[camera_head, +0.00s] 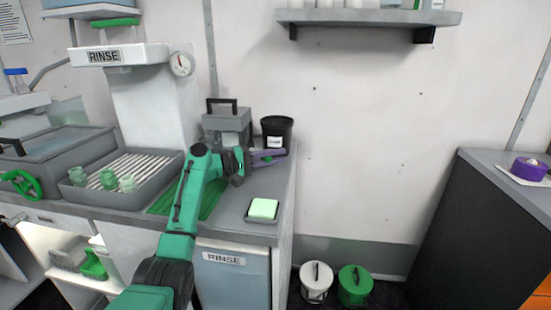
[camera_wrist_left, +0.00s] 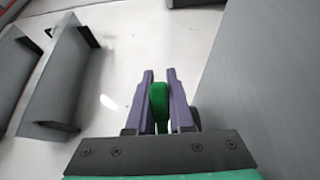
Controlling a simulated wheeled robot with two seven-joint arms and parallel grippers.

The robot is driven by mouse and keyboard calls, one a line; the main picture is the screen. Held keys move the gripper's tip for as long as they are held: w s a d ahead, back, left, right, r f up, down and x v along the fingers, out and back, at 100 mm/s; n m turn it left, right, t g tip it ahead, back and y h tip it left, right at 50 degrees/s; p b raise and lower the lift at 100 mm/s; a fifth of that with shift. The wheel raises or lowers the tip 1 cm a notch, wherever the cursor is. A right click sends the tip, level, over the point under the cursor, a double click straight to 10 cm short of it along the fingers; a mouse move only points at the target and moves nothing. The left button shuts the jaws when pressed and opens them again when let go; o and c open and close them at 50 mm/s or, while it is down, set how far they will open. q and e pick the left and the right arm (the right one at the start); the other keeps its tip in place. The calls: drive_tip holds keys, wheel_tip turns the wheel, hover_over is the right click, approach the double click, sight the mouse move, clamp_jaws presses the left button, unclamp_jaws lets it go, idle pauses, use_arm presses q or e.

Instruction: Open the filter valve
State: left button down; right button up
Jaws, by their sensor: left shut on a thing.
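My left gripper (camera_head: 268,157) reaches across the counter to the right side of a grey unit with a black handle (camera_head: 227,122). In the left wrist view, its two purple fingers (camera_wrist_left: 159,98) are shut on a narrow green part, likely the filter valve handle (camera_wrist_left: 158,104). Most of the valve's body is hidden, so I cannot tell how far it is turned. My right gripper is not in view.
A black bucket (camera_head: 277,132) stands just behind the left gripper. A green sponge on a small tray (camera_head: 262,211) lies near the counter's front right corner. A ribbed tray with green jars (camera_head: 128,177) is at left. A wall shelf (camera_head: 368,18) hangs above.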

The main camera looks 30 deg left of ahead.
sight(262, 159)
use_arm(q)
drive_tip(key=c, duration=0.8)
unclamp_jaws()
drive_tip(key=v, duration=0.6)
drive_tip(key=shift+s+a+f+b, duration=0.15)
drive_tip(key=shift+s+a+b, duration=0.1)
drive_tip(key=shift+b, duration=0.1)
drive_tip(key=shift+s+a, duration=0.25)
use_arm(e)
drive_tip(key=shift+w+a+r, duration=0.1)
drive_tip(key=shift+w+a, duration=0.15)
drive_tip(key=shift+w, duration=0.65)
